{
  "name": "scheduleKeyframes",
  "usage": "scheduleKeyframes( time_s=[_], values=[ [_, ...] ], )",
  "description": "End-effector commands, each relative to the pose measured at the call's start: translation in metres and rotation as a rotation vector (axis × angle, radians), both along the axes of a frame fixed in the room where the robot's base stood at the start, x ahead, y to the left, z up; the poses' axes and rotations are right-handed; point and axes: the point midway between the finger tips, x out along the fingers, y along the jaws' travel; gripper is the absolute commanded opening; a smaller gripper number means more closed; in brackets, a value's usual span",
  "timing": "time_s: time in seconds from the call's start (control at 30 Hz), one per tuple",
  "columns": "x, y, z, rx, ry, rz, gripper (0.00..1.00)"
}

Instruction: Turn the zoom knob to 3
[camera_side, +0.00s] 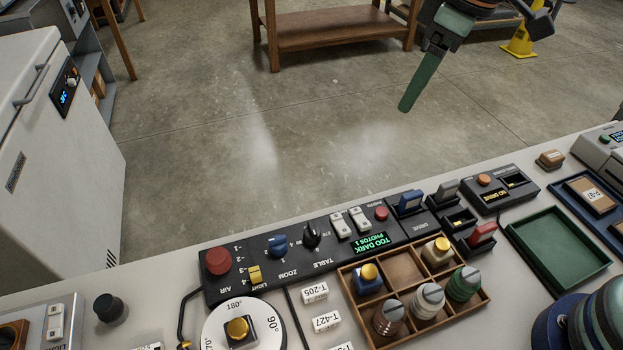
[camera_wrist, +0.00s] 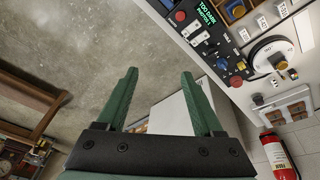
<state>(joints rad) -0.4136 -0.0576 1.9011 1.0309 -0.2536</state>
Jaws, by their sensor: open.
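The zoom knob (camera_side: 278,245) is a small blue knob on the black control panel, above the ZOOM label, with a 1 printed by it. Its exact pointer setting is too small to tell. In the wrist view the knob (camera_wrist: 222,65) is small, at the upper right. My gripper (camera_side: 405,107) hangs over the floor beyond the bench, well away from the panel. In the wrist view the green fingers of my gripper (camera_wrist: 158,74) are spread apart with nothing between them.
Close to the knob are a black TABLE knob (camera_side: 312,235), a yellow LIGHT slider (camera_side: 255,276) and a red AIR button (camera_side: 218,261). A green display (camera_side: 372,243) reads TOO DARK, PHOTOS 1. A wooden tray (camera_side: 405,270) of spools and a round dial (camera_side: 215,325) lie in front.

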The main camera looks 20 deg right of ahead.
Motion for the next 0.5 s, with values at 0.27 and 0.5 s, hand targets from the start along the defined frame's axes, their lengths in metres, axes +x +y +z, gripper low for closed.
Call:
scheduleKeyframes(
  time_s=[0.27,0.5],
  values=[
    [0.007,0.114,-0.042,-0.085,0.093,0.348,0.69],
    [-0.015,0.196,-0.089,-0.15,0.151,0.6,0.69]
  ],
)
